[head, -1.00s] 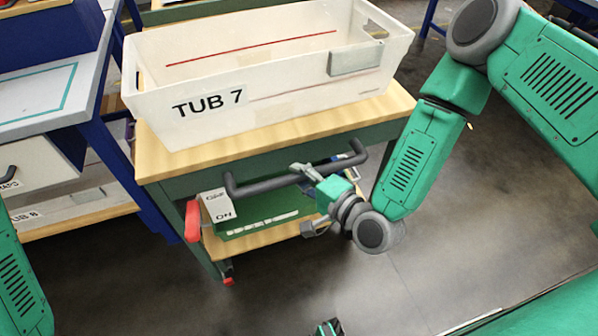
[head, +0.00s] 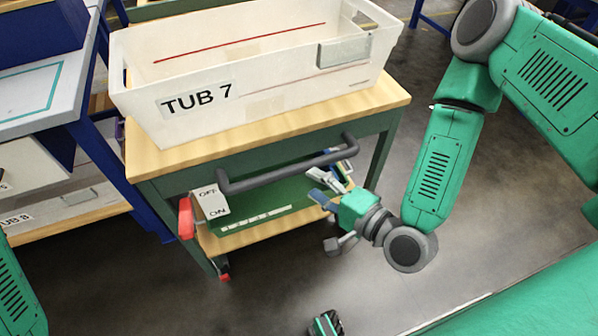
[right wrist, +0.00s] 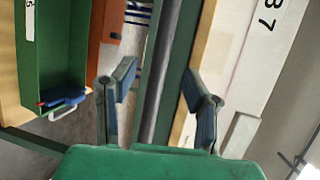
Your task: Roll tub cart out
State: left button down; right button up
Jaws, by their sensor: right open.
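The tub cart (head: 150,160) has a wooden top, a green frame and a dark grey push handle (head: 285,170) along its near side. A white tub (head: 285,95) marked TUB 7 stands on top. A red lever (head: 186,218) sits at the cart's left front beside an OFF/ON label (head: 210,202). My right gripper (head: 332,183) is open and empty just below and near the handle's right end. In the right wrist view, the handle bar (right wrist: 163,75) appears between the open fingers, with neither finger closed on it.
A green bin (head: 255,213) sits on the cart's lower shelf. A blue-framed bench (head: 35,105) stands close on the left, with a TUB 8 container (head: 45,215) low down. The floor (head: 220,310) in front and right of the cart looks clear.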

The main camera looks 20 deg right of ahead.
jog(key=v, duration=0.4)
jog(key=shift+s+d, duration=0.1)
dwell(0.3)
jog(key=s+f+n+g+h, duration=0.2)
jog(key=s+f+n+g, duration=0.6)
jog(key=f, duration=0.3)
jog(key=s+d+f+n+g+h, duration=0.2)
jog(key=s+d+n+g+h, duration=0.2)
jog(key=d, duration=0.5)
jog(key=s+n+g, duration=0.1)
jog(key=s+n, duration=0.1)
jog(key=shift+s+g+h, duration=0.4)
jog(key=shift+w+d, duration=0.1)
jog(key=shift+d, duration=0.05)
